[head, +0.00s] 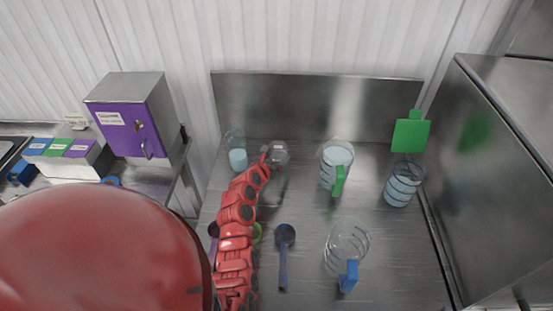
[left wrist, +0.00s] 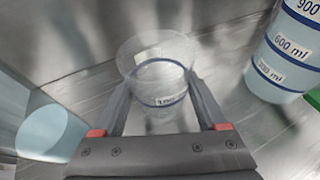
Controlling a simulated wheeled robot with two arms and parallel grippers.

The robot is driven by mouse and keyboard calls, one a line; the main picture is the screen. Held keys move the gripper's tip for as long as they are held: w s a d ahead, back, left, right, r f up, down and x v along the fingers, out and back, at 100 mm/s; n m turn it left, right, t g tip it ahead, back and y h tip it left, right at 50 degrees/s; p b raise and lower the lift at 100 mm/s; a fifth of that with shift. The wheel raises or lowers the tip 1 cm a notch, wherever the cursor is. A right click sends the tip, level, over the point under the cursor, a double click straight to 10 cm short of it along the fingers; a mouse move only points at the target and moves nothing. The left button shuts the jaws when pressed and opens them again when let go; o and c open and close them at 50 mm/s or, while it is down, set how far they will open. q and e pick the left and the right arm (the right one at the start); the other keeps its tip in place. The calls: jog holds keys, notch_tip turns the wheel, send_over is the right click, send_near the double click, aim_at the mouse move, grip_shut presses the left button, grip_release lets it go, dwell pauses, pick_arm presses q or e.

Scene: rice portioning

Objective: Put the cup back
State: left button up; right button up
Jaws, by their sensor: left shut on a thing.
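A small clear cup (head: 278,152) with a label is near the back of the steel table, and it also shows in the left wrist view (left wrist: 158,72). My left gripper (head: 266,158) is shut on this cup, with one finger on each side in the left wrist view (left wrist: 158,108). The cup looks upright and empty. I cannot tell whether its base touches the table. My right gripper is not in view.
A container with pale blue contents (head: 238,159) stands left of the cup. A green-handled jug (head: 336,163) and another jug (head: 402,183) stand right. A blue-handled jug (head: 346,245) and a dark scoop (head: 284,238) are nearer. The steel table (head: 300,205) has bare room between them.

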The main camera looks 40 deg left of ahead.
aim_at(277, 162)
pick_arm(q)
jog(key=shift+w+a, duration=0.35)
jog(key=shift+a, duration=0.1)
jog(key=shift+w+f, duration=0.15)
jog(key=shift+f, duration=0.25)
notch_tip(277, 162, down, 2)
jog(key=shift+f, duration=0.2)
jog(key=shift+a+f, duration=0.1)
jog(key=shift+f, duration=0.1)
jog(key=shift+f, duration=0.25)
jog(key=o, duration=1.4)
jog(key=shift+r, duration=0.15)
